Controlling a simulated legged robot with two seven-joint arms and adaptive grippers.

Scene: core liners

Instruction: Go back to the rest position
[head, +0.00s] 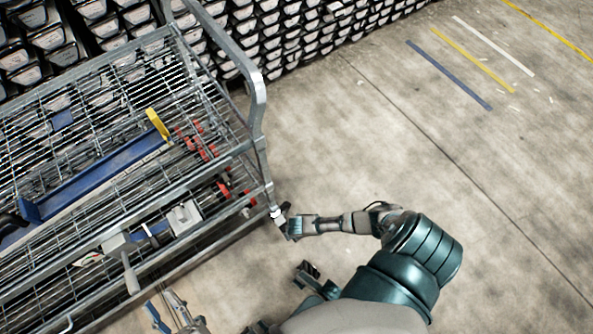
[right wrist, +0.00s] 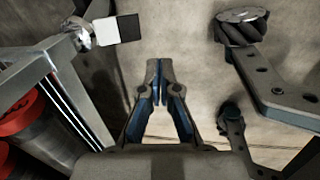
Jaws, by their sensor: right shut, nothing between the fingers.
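My left gripper (head: 161,303) shows at the bottom left of the head view, in front of the wire cart's near edge. Its blue-edged finger and grey finger look spread apart, with nothing seen between them. The right arm reaches left across the floor towards the cart's near right corner. In the right wrist view my right gripper (right wrist: 160,66) is shut and empty over bare floor. Its fingertips meet, beside a metal cart post and a white and black part.
The wire cart (head: 262,130) fills the left of the head view. It bears a long blue channel (head: 95,178), a yellow piece (head: 157,124) and several red-marked parts. Stacked metal core liners or trays line the back. Concrete floor (head: 400,130) is open to the right.

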